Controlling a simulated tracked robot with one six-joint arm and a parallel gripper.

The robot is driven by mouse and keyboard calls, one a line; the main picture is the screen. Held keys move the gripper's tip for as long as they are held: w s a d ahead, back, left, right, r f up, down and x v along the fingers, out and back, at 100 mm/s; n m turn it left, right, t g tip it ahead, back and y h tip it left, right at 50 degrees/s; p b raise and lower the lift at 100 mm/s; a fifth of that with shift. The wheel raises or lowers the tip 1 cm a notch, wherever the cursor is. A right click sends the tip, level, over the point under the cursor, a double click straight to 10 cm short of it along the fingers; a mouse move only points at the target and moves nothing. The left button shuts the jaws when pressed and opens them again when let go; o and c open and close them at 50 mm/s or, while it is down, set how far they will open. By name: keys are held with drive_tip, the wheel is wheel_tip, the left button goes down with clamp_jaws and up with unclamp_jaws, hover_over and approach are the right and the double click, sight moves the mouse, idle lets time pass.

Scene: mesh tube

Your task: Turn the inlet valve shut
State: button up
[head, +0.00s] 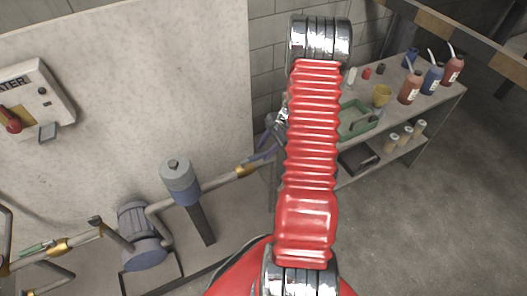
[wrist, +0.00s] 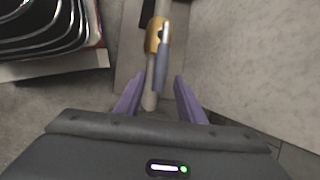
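A brass valve (wrist: 152,36) sits on a grey pipe in the wrist view. Its blue-grey lever (wrist: 160,70) lies roughly along the pipe. My gripper (wrist: 161,78) has purple fingers that stand apart, one on each side of the lever and pipe; whether they touch the lever cannot be told. In the head view this brass valve (head: 245,170) is on the pipe right of the pump, with a purple finger beside it, and my red arm hides most of the gripper. Another brass valve (head: 59,246) with a green lever is at lower left. No label shows which one is the inlet.
A blue-grey pump (head: 141,235) and a grey-blue cylinder (head: 180,181) stand before the pale wall panel. A water control box (head: 38,103) with a red handle hangs at left. A shelf (head: 446,97) with bottles stands at right. Concrete floor (head: 430,220) at lower right is clear.

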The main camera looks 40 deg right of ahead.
drive_tip(key=shift+w+a+f, duration=0.15)
drive_tip(key=shift+a+f, duration=0.05)
drive_tip(key=shift+f, duration=0.35)
drive_tip(key=shift+c, duration=0.6)
clamp_jaws()
